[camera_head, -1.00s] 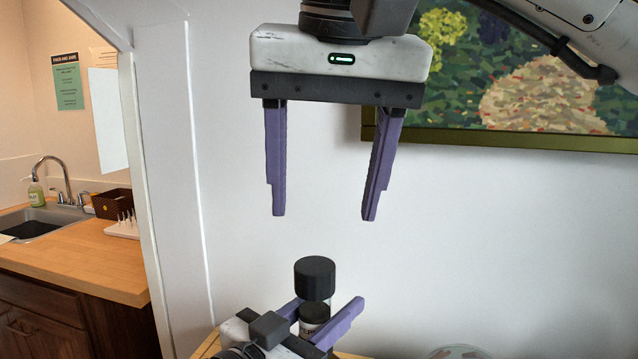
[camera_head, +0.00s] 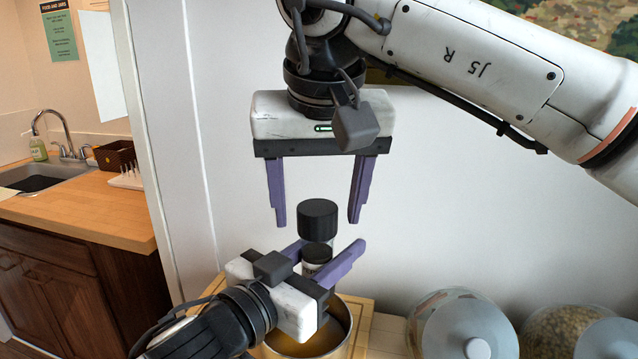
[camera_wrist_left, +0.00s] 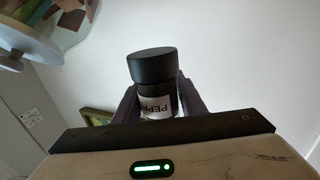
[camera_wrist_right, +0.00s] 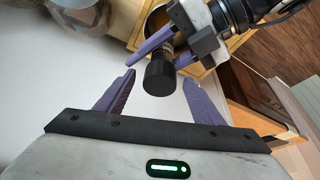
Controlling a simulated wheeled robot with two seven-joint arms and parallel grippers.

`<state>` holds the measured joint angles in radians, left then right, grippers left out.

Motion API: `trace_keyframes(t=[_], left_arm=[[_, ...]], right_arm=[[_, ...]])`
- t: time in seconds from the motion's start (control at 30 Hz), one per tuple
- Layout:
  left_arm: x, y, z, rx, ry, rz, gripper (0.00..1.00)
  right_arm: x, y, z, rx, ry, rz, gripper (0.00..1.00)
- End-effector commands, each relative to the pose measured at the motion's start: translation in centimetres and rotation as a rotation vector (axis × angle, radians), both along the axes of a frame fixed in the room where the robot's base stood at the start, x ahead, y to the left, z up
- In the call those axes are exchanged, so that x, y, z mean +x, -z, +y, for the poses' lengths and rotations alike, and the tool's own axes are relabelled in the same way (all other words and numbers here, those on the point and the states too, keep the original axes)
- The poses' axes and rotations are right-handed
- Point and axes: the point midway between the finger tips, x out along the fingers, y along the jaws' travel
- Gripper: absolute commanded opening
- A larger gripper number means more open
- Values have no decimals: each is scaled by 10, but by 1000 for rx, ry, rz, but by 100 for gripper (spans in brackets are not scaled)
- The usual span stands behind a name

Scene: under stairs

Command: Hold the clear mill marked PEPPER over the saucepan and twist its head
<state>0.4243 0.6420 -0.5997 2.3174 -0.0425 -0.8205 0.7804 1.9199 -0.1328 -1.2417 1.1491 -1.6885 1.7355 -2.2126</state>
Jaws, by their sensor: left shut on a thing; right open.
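The clear mill (camera_head: 317,238) has a black head and stands upright in my left gripper (camera_head: 333,256), which is shut on its body. In the left wrist view the mill (camera_wrist_left: 157,100) shows a white label with part of the word PEPPER. The saucepan (camera_head: 352,345) is below the left gripper, partly hidden by it. In the right wrist view the black head (camera_wrist_right: 159,78) lies between and beyond the open fingers.
The saucepan stands on a wooden surface (camera_head: 385,335). Two large glass jars with pale lids (camera_head: 462,328) (camera_head: 610,340) are at the lower right. A wooden counter (camera_head: 95,215) with a sink is at the left. A white wall is behind.

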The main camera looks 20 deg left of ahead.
Motion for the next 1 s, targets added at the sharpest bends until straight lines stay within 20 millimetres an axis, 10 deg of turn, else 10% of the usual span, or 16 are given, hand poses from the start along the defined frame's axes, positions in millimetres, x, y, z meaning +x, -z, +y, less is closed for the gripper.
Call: trace_keyframes(t=[0.3, 0.57, 0.6, 0.8, 1.0], left_arm=[[0, -1, 0, 0, 0, -3, 0], [0, -1, 0, 0, 0, -3, 0], [0, -1, 0, 0, 0, -2, 0], [0, -1, 0, 0, 0, -2, 0], [0, -1, 0, 0, 0, -2, 0]], right_arm=[[1, 3, 0, 0, 0, 0, 62], [1, 2, 0, 0, 1, 0, 18], [1, 2, 0, 0, 1, 0, 36], [1, 2, 0, 1, 1, 0, 4], [3, 2, -4, 4, -241, 2, 3]])
